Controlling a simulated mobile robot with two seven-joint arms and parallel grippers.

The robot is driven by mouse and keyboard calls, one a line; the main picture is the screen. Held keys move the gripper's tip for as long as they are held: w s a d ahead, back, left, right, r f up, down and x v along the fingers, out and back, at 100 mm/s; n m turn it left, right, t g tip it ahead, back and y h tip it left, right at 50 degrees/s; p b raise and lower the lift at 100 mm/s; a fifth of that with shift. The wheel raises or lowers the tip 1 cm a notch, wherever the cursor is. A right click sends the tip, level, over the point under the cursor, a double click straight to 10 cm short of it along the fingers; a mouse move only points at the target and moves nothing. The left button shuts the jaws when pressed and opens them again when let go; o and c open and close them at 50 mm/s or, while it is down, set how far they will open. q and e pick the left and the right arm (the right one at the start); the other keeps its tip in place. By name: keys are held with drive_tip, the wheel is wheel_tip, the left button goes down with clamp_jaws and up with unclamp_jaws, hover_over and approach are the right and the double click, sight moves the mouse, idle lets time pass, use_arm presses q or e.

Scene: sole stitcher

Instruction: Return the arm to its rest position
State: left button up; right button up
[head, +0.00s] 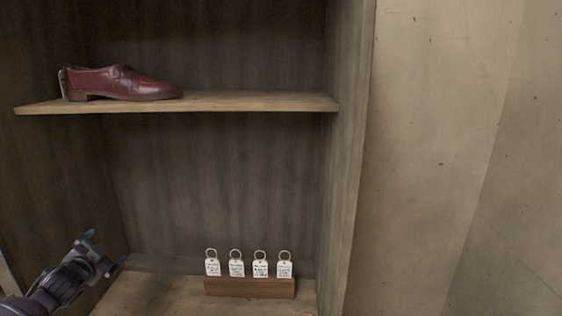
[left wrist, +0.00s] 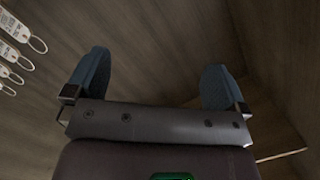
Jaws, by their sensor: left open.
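My left gripper (head: 104,251) is at the lower left of the head view, in front of the cabinet's lower compartment. Its two blue fingers stand wide apart with nothing between them, as the left wrist view (left wrist: 156,85) also shows. It is to the left of the tags and apart from them. My right gripper is in neither view.
A dark red shoe (head: 122,83) stands on the upper wooden shelf (head: 250,102). Several white ringed tags stand in a wooden block (head: 250,288) on the lower shelf (head: 150,294); some tags (left wrist: 15,27) show in the left wrist view. The cabinet's right side panel (head: 350,150) meets a bare wall.

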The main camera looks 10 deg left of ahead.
use_arm(q)
drive_tip(key=s+d+f+n+g+h, duration=0.1)
drive_tip(key=s+d+f, duration=0.3)
drive_tip(key=f, duration=0.2)
drive_tip(key=s+d+f+h, duration=0.1)
drive_tip(key=s+d+f, duration=0.2)
drive_tip(key=d+f, duration=0.15)
drive_tip(key=s+d+f+n+g, duration=0.1)
drive_tip(key=s+d+f, duration=0.2)
drive_tip(key=s+d, duration=0.3)
drive_tip(key=s+d+f+n+g+h, duration=0.1)
drive_tip(key=s+d+f+n, duration=0.1)
drive_tip(key=s+d+f, duration=0.2)
drive_tip(key=s+d+f+n, duration=0.1)
drive_tip(key=s+d+f, duration=0.3)
drive_tip(key=s+d, duration=0.5)
drive_tip(key=s, duration=0.3)
drive_tip(key=shift+d+n+g, duration=0.25)
drive_tip(key=shift+n+g, duration=0.15)
